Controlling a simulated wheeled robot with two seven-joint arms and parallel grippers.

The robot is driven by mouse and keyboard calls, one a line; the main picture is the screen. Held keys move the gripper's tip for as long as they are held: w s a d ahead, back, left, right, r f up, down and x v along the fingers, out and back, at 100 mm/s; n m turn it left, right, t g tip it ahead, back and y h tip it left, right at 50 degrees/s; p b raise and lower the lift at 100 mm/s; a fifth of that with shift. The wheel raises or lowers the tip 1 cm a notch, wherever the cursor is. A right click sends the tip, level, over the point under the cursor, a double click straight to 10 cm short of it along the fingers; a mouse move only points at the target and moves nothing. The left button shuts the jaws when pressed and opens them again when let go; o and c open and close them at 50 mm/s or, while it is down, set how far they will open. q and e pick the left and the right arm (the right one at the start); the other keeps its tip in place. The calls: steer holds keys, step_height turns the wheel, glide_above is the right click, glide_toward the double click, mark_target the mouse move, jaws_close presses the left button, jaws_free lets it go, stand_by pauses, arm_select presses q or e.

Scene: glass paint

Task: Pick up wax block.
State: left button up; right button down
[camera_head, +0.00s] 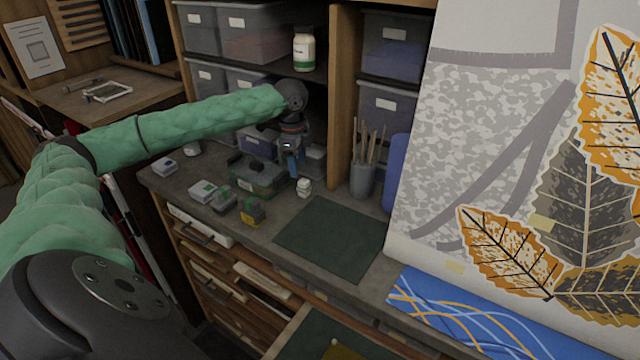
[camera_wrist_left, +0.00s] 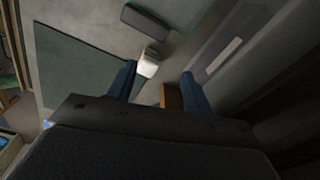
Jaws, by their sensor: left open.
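My left gripper (camera_head: 291,168) is open and points down above the back of the workbench, beside a clear box with a green edge. In the left wrist view its two blue fingers (camera_wrist_left: 158,88) are apart with nothing gripped. A brown block-like piece (camera_wrist_left: 172,97) shows between the fingers, partly hidden by the gripper body. A small white item (camera_wrist_left: 148,65) lies near the left finger; a small white item (camera_head: 304,187) also stands just right of the gripper in the head view. I cannot tell for sure which piece is the wax block. My right gripper is not in view.
A dark green mat (camera_head: 331,238) lies bare on the bench. A grey cup of brushes (camera_head: 362,181) stands behind it. Several small boxes and a yellow-and-dark block (camera_head: 253,211) sit to the left. Shelves with bins (camera_head: 387,108) rise behind; an open drawer (camera_head: 292,333) juts out in front.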

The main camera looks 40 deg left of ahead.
mark_target(304, 181)
arm_select(q)
steer(key=shift+w+d+m, duration=0.1)
steer(key=shift+d+m, duration=0.1)
steer(key=shift+m, duration=0.1)
steer(key=shift+d+g+h, duration=0.25)
steer(key=shift+g+h, duration=0.05)
steer(key=shift+s+d+r+m, duration=0.2)
steer(key=shift+s+d+m, duration=0.15)
steer(key=shift+m, duration=0.45)
steer(key=shift+w+f+m, duration=0.1)
steer(key=shift+m, duration=0.4)
steer(key=shift+d+f+p, duration=0.1)
steer(key=shift+f+p, duration=0.45)
steer(key=shift+f, duration=0.6)
steer(key=shift+d+f+p, duration=0.2)
steer(key=shift+f+p, duration=0.25)
steer(key=shift+f, duration=0.9)
steer(key=shift+d+f+p, duration=0.15)
steer(key=shift+f+p, duration=0.3)
steer(key=shift+f, duration=0.9)
steer(key=c, duration=1.1)
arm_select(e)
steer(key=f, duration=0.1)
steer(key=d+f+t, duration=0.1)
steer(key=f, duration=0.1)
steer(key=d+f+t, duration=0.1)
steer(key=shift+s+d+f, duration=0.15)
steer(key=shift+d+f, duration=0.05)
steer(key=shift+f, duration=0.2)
